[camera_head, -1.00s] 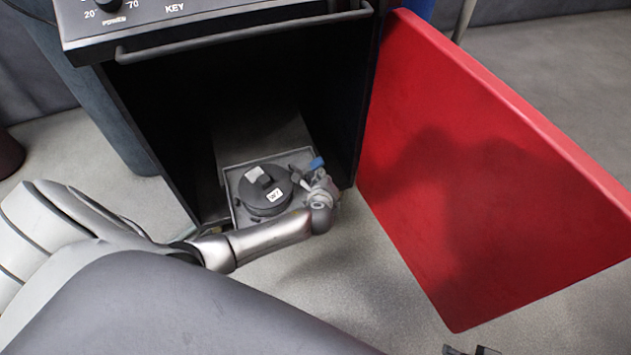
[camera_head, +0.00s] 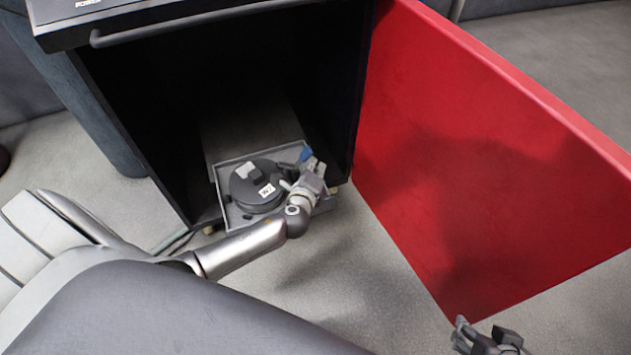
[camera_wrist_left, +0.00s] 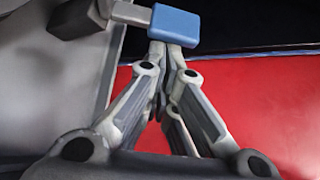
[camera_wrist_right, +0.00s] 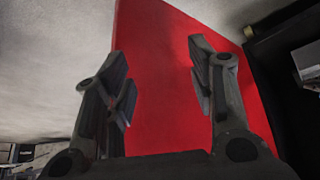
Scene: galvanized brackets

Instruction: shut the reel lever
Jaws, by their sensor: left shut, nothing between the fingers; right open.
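The reel lever has a blue grip (camera_head: 305,154) at the right side of a dark round reel (camera_head: 257,187) in the head view. In the left wrist view the blue grip (camera_wrist_left: 175,24) sits on a light arm running left to a dark block. My left gripper (camera_head: 315,168) is shut with nothing between its fingers. Its closed fingertips (camera_wrist_left: 172,47) are right at the lower edge of the blue grip; I cannot tell if they touch. My right gripper (camera_head: 483,330) is open and empty, low in front of the red door, and its spread fingers show in the right wrist view (camera_wrist_right: 160,85).
The reel sits in a grey tray (camera_head: 226,163) on the floor of an open black cabinet (camera_head: 135,110). A wide red door (camera_head: 480,160) stands open at the right. A handle bar (camera_head: 190,22) crosses the cabinet top. Grey floor (camera_head: 340,290) in front is clear.

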